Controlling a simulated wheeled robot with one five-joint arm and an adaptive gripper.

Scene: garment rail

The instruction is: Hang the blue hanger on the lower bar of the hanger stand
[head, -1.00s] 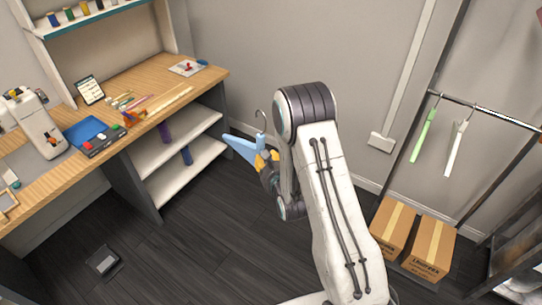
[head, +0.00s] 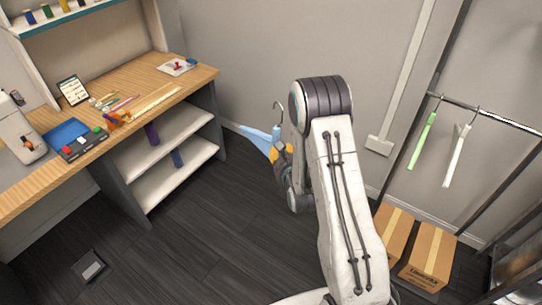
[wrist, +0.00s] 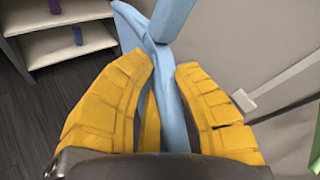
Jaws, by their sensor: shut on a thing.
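The blue hanger (head: 258,138) is in my gripper (head: 281,150), left of my arm in the head view, with its metal hook pointing up. In the wrist view the yellow fingers of my gripper (wrist: 163,85) are shut on the blue hanger (wrist: 171,100). Part of the hanger is hidden behind my arm. The hanger stand is at the right, and its lower bar (head: 500,118) carries a green hanger (head: 422,140) and a white hanger (head: 456,155). My gripper is well left of this bar, apart from it.
Two cardboard boxes (head: 428,256) sit at the foot of the stand. A wooden desk (head: 150,105) with shelves below (head: 180,185) stands at the left, with a sewing machine (head: 20,130) on it. Bare wall and open dark floor lie between desk and stand.

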